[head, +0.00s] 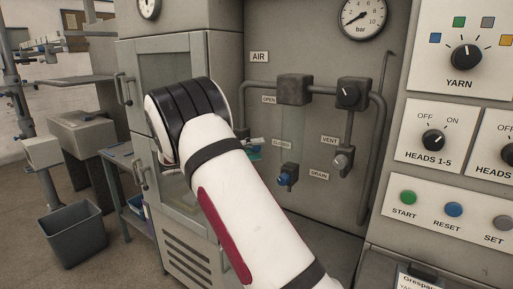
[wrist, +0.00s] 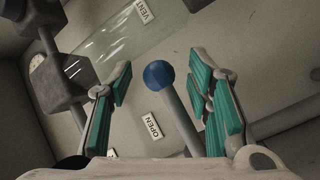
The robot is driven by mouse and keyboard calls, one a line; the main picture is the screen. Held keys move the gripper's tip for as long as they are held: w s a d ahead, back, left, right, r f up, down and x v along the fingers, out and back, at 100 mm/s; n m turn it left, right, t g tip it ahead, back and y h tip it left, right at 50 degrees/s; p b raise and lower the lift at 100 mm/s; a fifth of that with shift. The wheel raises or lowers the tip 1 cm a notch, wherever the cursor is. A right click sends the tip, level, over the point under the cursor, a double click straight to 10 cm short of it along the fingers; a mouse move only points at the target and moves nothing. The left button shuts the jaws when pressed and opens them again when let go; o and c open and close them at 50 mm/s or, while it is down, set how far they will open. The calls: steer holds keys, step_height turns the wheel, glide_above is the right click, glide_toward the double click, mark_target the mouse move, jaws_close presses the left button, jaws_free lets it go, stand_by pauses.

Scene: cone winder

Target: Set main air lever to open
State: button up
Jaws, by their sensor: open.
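The main air lever shows in the wrist view as a grey rod with a blue ball knob (wrist: 158,74). My gripper (wrist: 161,62) is open, with its teal fingers on either side of the knob. I see a gap on each side of it. In the head view my white arm covers the lever. A bit of teal finger shows past the arm, near the CLOSED label (head: 281,144). The OPEN label (head: 269,99) is above it.
A blue drain knob (head: 287,176) is below. A grey cabinet (head: 180,60) is left, a control panel (head: 450,145) right.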

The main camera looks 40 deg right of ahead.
steer(key=shift+s+d, duration=0.1)
steer(key=shift+d, duration=0.35)
jaws_close()
steer(key=shift+r, duration=0.25)
